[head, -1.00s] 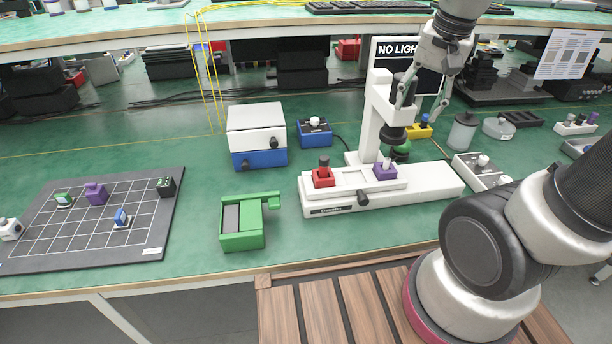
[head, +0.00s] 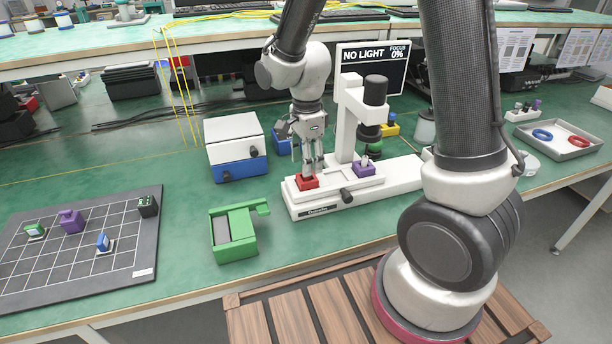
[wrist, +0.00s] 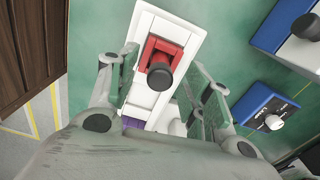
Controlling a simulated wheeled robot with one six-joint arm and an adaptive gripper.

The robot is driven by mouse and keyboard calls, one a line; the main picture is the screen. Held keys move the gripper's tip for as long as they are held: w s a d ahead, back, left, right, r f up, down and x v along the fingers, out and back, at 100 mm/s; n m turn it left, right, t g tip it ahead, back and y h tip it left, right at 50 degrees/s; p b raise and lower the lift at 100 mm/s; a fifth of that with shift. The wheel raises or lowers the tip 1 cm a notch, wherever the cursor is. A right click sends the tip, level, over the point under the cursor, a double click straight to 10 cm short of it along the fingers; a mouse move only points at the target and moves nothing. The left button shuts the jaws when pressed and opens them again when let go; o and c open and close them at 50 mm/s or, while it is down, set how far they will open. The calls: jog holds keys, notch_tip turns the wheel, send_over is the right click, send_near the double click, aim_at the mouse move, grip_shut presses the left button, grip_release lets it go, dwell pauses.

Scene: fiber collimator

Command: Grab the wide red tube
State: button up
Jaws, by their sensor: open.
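The wide red tube, a red block with a black cylinder (wrist: 160,76) on top, sits on the white slide of the white microscope-like stand. Its red base (head: 307,184) shows below my gripper in the head view; the fingers hide its black top there. In the wrist view the red block (wrist: 172,47) lies between the two fingers. My gripper (head: 314,170) points down over it, open, with a finger on either side. Gaps show between the fingers and the block in the wrist view.
A purple block (head: 364,168) sits right of the red one on the same stand (head: 405,176). A white-and-blue box (head: 235,148) and a green holder (head: 233,235) stand to the left. A gridded black board (head: 110,265) holds small blocks. The sign (head: 372,70) reads NO LIGHT, FOCUS 0%.

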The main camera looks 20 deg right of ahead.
notch_tip(320, 180, down, 2)
jog(key=shift+f, duration=0.1)
jog(key=shift+c, duration=0.2)
grip_shut()
